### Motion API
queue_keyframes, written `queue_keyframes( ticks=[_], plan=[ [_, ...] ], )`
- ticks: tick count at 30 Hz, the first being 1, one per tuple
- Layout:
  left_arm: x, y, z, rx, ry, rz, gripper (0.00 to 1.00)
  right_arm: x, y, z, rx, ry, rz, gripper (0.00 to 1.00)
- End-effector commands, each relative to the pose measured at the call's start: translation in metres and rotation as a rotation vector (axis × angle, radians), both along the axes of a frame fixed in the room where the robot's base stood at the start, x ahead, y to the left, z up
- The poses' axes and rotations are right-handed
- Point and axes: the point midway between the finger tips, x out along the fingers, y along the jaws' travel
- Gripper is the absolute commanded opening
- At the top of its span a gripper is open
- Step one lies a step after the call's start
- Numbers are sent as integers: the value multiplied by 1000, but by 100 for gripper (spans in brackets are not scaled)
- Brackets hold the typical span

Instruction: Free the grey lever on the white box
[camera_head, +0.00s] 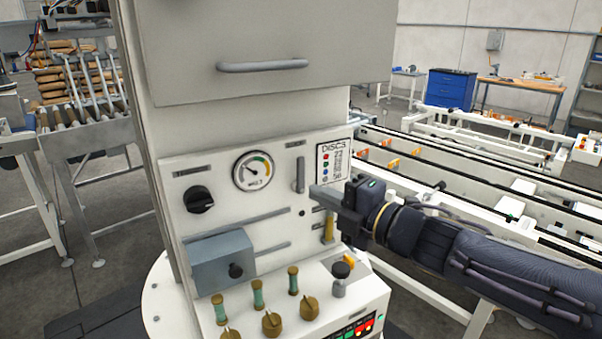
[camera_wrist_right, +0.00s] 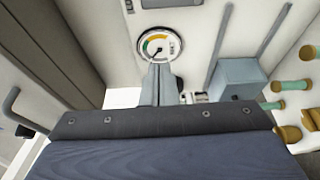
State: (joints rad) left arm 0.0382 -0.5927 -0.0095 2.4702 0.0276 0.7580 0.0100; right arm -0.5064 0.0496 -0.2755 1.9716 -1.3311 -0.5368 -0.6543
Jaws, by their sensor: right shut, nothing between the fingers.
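The white box (camera_head: 215,160) is a panelled cabinet front with a gauge (camera_head: 253,171), which also shows in the wrist view (camera_wrist_right: 157,45). A slim grey upright bar (camera_head: 300,174), perhaps the grey lever, is right of the gauge. My right gripper (camera_head: 316,193) comes in from the right, its fingers just below and right of this bar. Its fingers are shut and empty in the right wrist view (camera_wrist_right: 159,72), pointing toward the panel below the gauge. I cannot tell whether they touch it. Whatever is behind the fingers is hidden. My left gripper is not in view.
A black knob (camera_head: 199,199) and a grey-blue block (camera_head: 223,262) are on the panel's left. A yellow piece (camera_head: 329,229) is below my gripper. Brass knobs (camera_head: 309,308) and a black-topped lever (camera_head: 340,277) stand on the lower ledge. White conveyor rails (camera_head: 450,167) are at right.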

Motion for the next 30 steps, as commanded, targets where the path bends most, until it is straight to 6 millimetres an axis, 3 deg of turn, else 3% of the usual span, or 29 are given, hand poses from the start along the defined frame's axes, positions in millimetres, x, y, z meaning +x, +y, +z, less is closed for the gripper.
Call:
queue_keyframes(
  ticks=[11,24,27,30],
  plan=[
    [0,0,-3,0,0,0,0,10,11,-2,1,5,0,0],
    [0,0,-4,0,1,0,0,71,77,-4,2,12,4,0],
    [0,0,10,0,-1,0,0,78,55,1,3,13,-2,0],
    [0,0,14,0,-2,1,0,83,45,0,4,11,-1,0]
  ],
)
